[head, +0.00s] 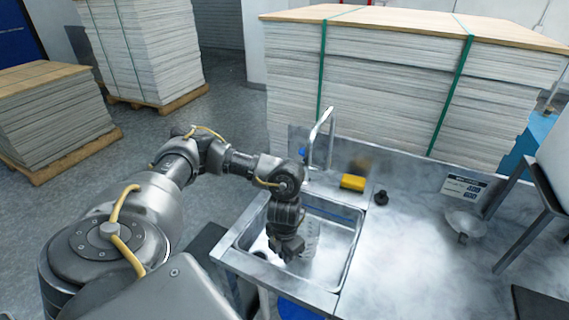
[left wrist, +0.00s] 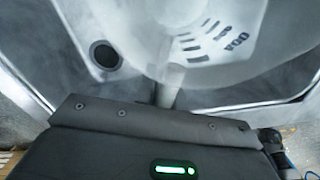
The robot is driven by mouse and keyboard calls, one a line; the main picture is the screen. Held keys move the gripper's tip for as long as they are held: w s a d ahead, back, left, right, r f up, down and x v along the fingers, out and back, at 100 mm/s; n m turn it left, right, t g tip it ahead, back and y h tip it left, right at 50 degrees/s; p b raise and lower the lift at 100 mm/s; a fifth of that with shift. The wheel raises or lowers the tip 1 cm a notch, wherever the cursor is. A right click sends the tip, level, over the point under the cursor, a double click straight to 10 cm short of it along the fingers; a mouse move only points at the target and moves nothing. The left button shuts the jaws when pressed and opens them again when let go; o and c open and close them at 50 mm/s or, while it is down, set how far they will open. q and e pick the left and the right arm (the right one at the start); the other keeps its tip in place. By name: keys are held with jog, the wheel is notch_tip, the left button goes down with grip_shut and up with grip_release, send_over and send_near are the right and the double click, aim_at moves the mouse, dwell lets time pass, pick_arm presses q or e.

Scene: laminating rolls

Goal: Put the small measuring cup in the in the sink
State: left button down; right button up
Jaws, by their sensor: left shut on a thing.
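A clear measuring cup (head: 309,236) with printed markings is inside the metal sink (head: 347,262), next to my left gripper (head: 287,252). In the left wrist view the cup (left wrist: 205,40) fills the upper middle, and my gripper is shut on its narrow handle (left wrist: 171,85). The gripper points down into the basin. I cannot tell whether the cup touches the sink floor. The drain (left wrist: 105,55) shows beside the cup in the left wrist view. My right gripper is not in view.
A faucet (head: 328,135) rises behind the basin. A yellow sponge (head: 352,182) and a small black object (head: 381,197) sit on the counter behind and right of the sink. A pale, bowl-like object (head: 466,223) stands farther right. The counter middle is clear.

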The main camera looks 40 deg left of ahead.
pick_arm(q)
jog(key=shift+f, duration=1.55)
jog(key=shift+f, duration=0.1)
jog(key=c, duration=1.5)
grip_release()
notch_tip(320, 180, up, 12)
jog(key=shift+r+p, duration=0.2)
jog(key=shift+p, duration=0.4)
